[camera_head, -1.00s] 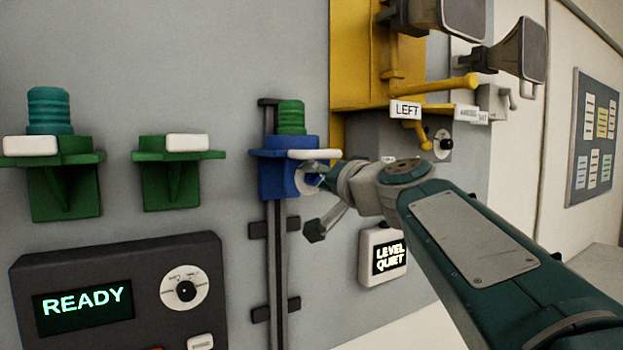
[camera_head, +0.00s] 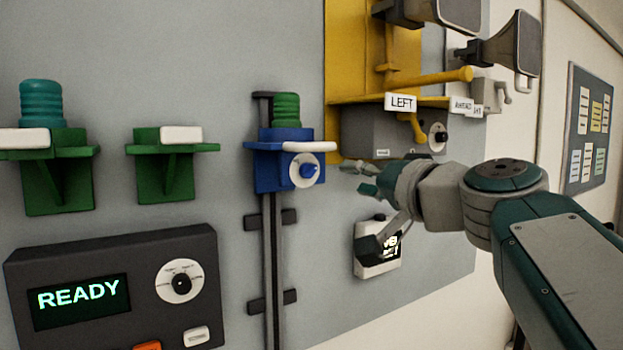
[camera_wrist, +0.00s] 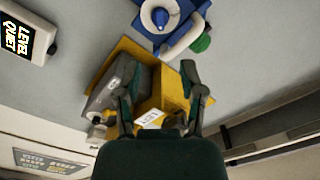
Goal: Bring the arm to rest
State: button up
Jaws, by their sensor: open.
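My gripper (camera_head: 362,178) is open and empty in the head view, right of the blue carriage and apart from it. Its two fingers (camera_wrist: 160,100) also show spread in the wrist view, with nothing between them but the yellow bracket farther off. My arm reaches in from the lower right, bent at the wrist. The blue carriage (camera_head: 265,176) sits on a dark vertical rail, with a blue knob on a white disc and a green ribbed cylinder (camera_head: 286,109) on top.
A grey box (camera_head: 375,132) and yellow bracket (camera_head: 440,80) with a LEFT sign are above my gripper. A white LEVEL QUIET display (camera_head: 372,268) is below, partly hidden by my arm. Left are green shelves (camera_head: 165,165) and a READY panel (camera_head: 130,245). Horns (camera_head: 515,55) hang upper right.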

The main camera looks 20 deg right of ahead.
jog(key=s+a+f+n+g+h, duration=0.1)
jog(key=s+f+g, duration=0.3)
jog(key=f, duration=0.8)
jog(key=s+a+f+n+g+h, duration=0.1)
jog(key=s+f+n+g+h, duration=0.1)
jog(key=s+f, duration=0.5)
jog(key=s+a+f+n+g+h, duration=0.2)
jog(key=s+f+g, duration=0.3)
jog(key=f, duration=1.4)
jog(key=shift+s+n+g+h, duration=0.25)
jog(key=shift+n+g+h, duration=0.05)
